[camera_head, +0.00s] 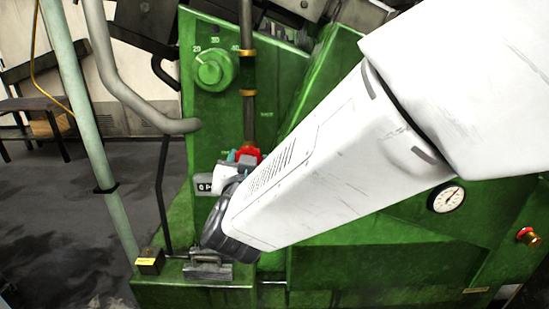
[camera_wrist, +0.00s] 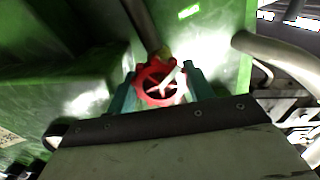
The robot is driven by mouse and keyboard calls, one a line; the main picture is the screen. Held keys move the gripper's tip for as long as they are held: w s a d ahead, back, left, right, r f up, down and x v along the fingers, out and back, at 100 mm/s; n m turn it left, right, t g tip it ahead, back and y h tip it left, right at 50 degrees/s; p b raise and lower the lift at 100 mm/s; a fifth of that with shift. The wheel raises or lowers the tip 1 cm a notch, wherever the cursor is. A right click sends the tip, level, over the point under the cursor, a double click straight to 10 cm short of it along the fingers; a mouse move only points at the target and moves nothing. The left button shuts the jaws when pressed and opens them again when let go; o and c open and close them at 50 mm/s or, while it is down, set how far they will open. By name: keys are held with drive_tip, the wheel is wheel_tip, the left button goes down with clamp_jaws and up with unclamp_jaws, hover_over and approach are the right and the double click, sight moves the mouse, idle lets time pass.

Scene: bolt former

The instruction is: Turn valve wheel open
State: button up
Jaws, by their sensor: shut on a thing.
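The red valve wheel (camera_wrist: 153,92) shows in the wrist view near the middle, at the end of a dark pipe. In the head view only a part of the red wheel (camera_head: 250,152) shows below the vertical pipe; my white arm hides the rest. My gripper (camera_wrist: 159,88) has a teal finger on each side of the wheel and is shut on its rim. In the head view a small bit of teal finger shows beside the red wheel.
The green machine (camera_head: 210,120) fills the middle, with a green dial (camera_head: 215,70) above left of the wheel. A grey bent pipe (camera_head: 135,95) and a pale green post (camera_head: 85,120) stand at left. A gauge (camera_head: 446,197) and red button (camera_head: 528,236) are at right.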

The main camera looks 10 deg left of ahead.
drive_tip(key=o, duration=0.7)
drive_tip(key=shift+s, duration=0.15)
drive_tip(key=v, duration=0.7)
drive_tip(key=shift+s, duration=0.3)
drive_tip(key=shift+f, duration=0.1)
